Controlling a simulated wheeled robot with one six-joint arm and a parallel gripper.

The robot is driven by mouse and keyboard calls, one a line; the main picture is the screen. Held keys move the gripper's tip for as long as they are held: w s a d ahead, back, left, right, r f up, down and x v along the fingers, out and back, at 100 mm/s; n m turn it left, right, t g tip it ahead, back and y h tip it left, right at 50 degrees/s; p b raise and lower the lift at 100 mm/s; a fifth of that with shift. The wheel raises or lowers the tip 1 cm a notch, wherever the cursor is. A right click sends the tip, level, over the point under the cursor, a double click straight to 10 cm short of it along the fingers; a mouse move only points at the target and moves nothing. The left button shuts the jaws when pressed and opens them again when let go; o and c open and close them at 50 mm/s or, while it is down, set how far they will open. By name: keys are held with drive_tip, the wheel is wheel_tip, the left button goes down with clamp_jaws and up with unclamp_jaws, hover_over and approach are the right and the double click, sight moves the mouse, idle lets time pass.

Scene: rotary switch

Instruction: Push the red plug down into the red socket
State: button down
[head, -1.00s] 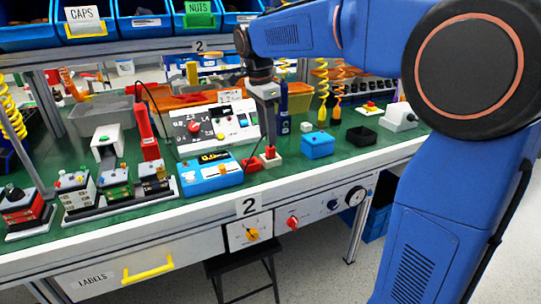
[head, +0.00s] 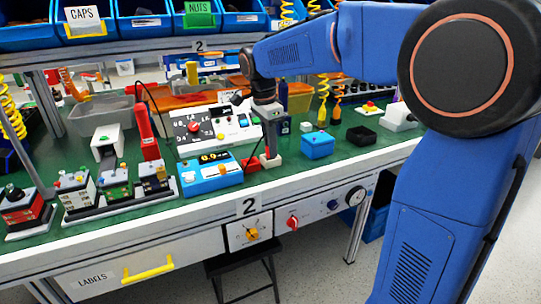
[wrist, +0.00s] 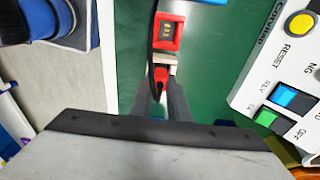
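The red plug (wrist: 160,82) stands in a small pale holder (head: 271,162) near the bench's front edge. A black cable runs from the plug past the red socket. The red socket (wrist: 167,32), with yellow contacts inside, lies just beyond the plug in the wrist view. In the head view the socket (head: 252,163) is left of the holder. My gripper (head: 269,155) points down over the holder, its fingers mostly hiding the plug there. In the wrist view the fingertips (wrist: 160,90) are on either side of the plug; whether they press on it is unclear.
A blue meter box (head: 210,174) stands left of the socket. A white control panel (head: 212,128) is behind. The green bench top has free room between the blue box and the front edge.

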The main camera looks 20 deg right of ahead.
wheel_tip(320, 180, up, 9)
drive_tip(key=s+a, duration=0.1)
drive_tip(key=a, duration=0.5)
drive_tip(key=shift+a, duration=0.25)
idle(0.3)
drive_tip(key=shift+r, duration=0.1)
drive_tip(key=shift+f, duration=2.9)
drive_tip(key=shift+f, duration=1.65)
